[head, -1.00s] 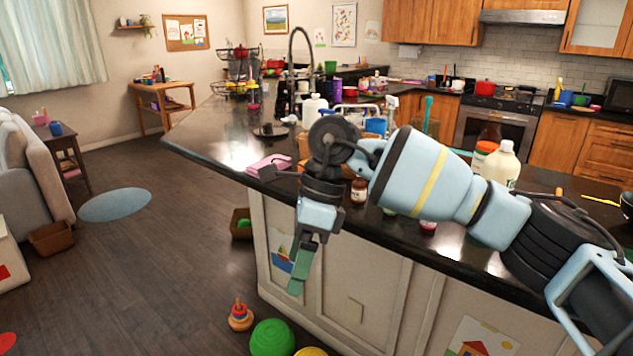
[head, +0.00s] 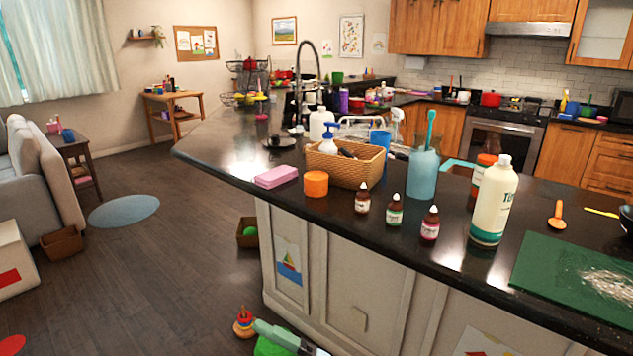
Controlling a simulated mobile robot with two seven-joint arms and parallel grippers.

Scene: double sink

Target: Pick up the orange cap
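An orange cap (head: 316,183), a short round cylinder, stands on the dark counter (head: 224,158) near its front edge. It lies between a pink sponge-like block (head: 276,177) and a wicker basket (head: 347,170). My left gripper is not in view.
Small dropper bottles (head: 394,210) stand right of the cap along the front edge. A blue tumbler (head: 423,174), a white bottle (head: 493,202) and a green cutting board (head: 575,279) are farther right. The counter left of the pink block is mostly clear.

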